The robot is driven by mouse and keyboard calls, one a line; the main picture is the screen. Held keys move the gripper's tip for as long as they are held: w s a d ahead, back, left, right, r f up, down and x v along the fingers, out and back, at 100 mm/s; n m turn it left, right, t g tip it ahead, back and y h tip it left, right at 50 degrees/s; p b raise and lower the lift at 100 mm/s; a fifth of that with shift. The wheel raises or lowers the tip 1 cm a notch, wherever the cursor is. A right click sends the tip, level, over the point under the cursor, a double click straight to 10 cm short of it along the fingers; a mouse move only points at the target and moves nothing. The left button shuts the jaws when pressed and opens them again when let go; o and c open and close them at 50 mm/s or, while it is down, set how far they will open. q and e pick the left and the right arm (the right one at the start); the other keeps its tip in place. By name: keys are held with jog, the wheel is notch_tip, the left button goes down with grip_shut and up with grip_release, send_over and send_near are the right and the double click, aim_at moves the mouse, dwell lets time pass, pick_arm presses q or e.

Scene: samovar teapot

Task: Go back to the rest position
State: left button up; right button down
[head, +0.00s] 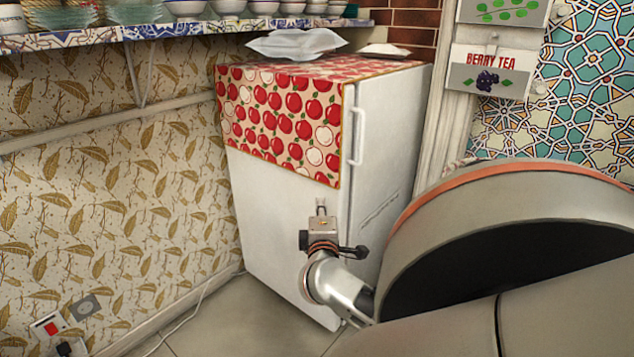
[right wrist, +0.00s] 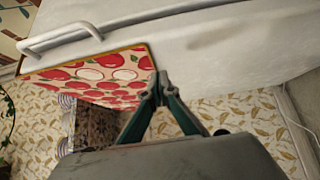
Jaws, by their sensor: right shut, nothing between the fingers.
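My right gripper (head: 321,208) shows in the head view in front of the white refrigerator (head: 385,150), pointing up, below the cloth on its top. In the right wrist view the two fingers (right wrist: 160,88) meet at their tips, with nothing between them. Behind them are the refrigerator (right wrist: 230,60) and the red apple-pattern cloth (right wrist: 105,75). I cannot tell how far the fingertips are from the refrigerator. My left gripper is in neither view.
The apple-pattern cloth (head: 285,110) covers the refrigerator top and hangs over one side; a white packet (head: 297,43) lies on it. A shelf (head: 160,32) with bowls runs along the wall. A Berry Tea sign (head: 489,72) hangs right. Floor (head: 250,325) shows below.

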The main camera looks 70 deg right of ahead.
jog(key=shift+s+a, duration=0.7)
jog(key=shift+s, duration=0.25)
jog(key=shift+s+a, duration=0.65)
jog(key=shift+s, duration=0.25)
